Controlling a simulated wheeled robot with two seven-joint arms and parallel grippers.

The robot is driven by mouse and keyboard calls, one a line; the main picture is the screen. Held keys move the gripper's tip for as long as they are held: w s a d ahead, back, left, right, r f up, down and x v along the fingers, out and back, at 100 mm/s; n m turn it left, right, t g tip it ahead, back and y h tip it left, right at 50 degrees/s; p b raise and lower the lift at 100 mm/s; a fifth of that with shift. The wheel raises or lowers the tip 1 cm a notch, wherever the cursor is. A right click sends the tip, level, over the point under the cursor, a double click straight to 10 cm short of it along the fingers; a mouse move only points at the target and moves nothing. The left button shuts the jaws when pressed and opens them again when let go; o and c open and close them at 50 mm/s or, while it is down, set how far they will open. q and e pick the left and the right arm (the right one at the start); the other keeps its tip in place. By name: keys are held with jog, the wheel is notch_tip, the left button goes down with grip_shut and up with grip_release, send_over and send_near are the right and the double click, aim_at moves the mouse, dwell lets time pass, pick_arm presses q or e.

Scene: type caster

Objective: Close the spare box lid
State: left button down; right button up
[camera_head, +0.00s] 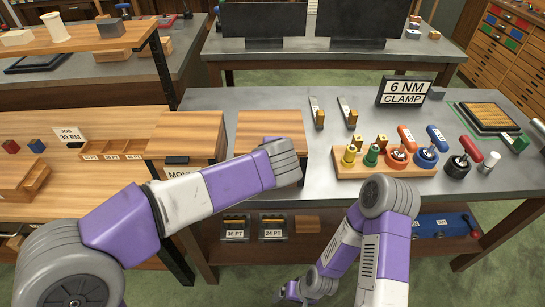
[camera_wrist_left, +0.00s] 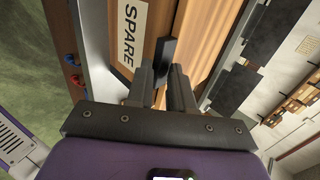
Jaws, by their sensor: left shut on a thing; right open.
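The spare box has a wooden lid (camera_head: 271,128) that looks flat or nearly flat in the head view; my left arm covers its front edge. In the left wrist view the box front carries a SPARE label (camera_wrist_left: 130,30). A black lid handle (camera_wrist_left: 165,52) sits between the fingertips of my left gripper (camera_wrist_left: 162,72), which is shut on it. The left gripper is hidden behind its own arm in the head view. My right gripper (camera_head: 303,291) is low in front of the bench, open and away from the box. Whether a gap remains under the lid cannot be told.
A second wooden box (camera_head: 187,133) with a black handle and a partly hidden label stands left of the spare box. A wooden rack (camera_head: 345,167) with colored tools, a clamp sign (camera_head: 404,91) and loose tools lie to the right. Labelled bins (camera_head: 273,227) sit on the shelf below.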

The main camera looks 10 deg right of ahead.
pick_arm(q)
jog(key=c, duration=1.2)
grip_release()
jog(key=p+v, duration=0.2)
jog(key=v, duration=0.5)
jog(key=shift+s+r, duration=0.2)
jog(key=shift+r, duration=0.05)
